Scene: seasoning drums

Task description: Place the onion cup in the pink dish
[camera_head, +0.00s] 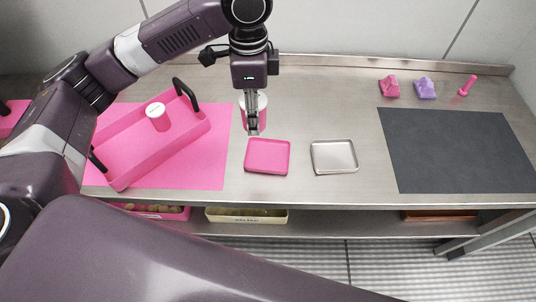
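A pink cup with a white top (262,104) is at my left gripper (252,128), which comes down from above. The gripper's finger covers the middle of the cup, and pink and white show on both sides. The gripper looks shut on this cup; its far finger is hidden. The label cannot be read. The flat square pink dish (267,156) lies empty on the steel table, just below and right of the cup in the picture. My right gripper is not in view.
A pink carrier with black handles (150,160) holds another pink cup (158,118) on a pink mat (221,165). A silver dish (334,157) lies right of the pink dish. A dark mat (455,150) and small pink and purple items (425,88) are farther right. Bins (246,215) sit on a lower shelf.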

